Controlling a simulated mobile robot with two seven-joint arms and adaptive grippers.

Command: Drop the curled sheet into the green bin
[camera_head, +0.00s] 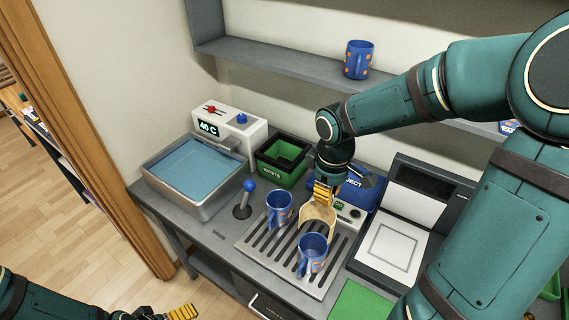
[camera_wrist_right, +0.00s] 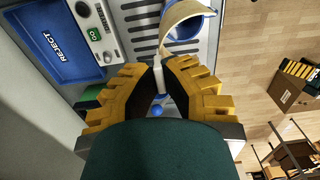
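The curled sheet (camera_head: 317,220) is beige and hangs over the slatted grey tray, behind the front mug. It also shows at the top of the right wrist view (camera_wrist_right: 190,12), with a pale edge running down between my fingers. My right gripper (camera_head: 321,193) points down at the sheet's upper edge, its yellow fingers (camera_wrist_right: 160,70) closed on that edge. The green bin (camera_head: 270,153), marked WASTE, stands behind and left of the gripper, and looks empty. My left gripper (camera_head: 180,312) is at the bottom left edge, partly cut off, away from the counter.
Two blue mugs stand on the slatted tray (camera_head: 258,247), one left mug (camera_head: 279,208) and one front mug (camera_head: 312,252). A blue-knobbed lever (camera_head: 245,200) stands left of them, near a water basin (camera_head: 205,207). A blue REJECT bin (camera_head: 362,192) is right of the green bin.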

